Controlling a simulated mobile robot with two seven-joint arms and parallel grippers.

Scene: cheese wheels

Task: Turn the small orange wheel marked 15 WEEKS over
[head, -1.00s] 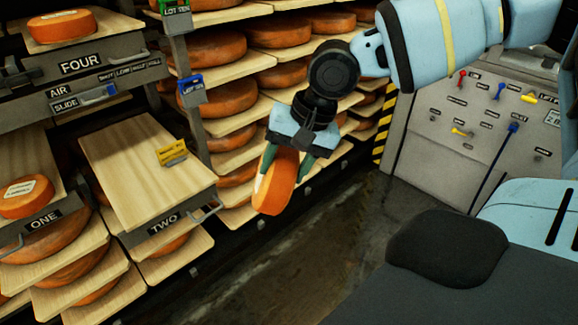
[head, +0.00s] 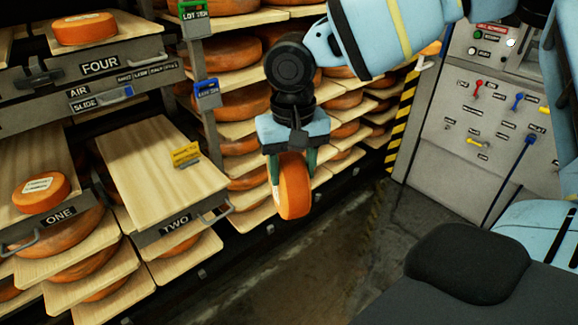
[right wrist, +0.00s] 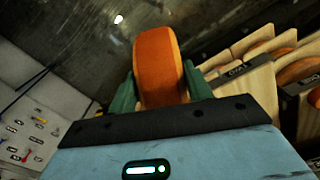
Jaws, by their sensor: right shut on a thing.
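My right gripper (head: 292,170) is shut on a small orange wheel (head: 295,190) and holds it on edge in the air, right of the shelf marked TWO. The held wheel's rim faces the head camera; a thin pale strip shows at its left edge, and no writing on it can be read. In the right wrist view the wheel (right wrist: 158,65) sits upright between the two green fingers. My left gripper is not in view.
Small labelled orange wheels sit on board ONE (head: 41,192) and board FOUR (head: 84,28). Racks of large wheels (head: 245,104) stand behind. A switch panel (head: 480,115) is at the right.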

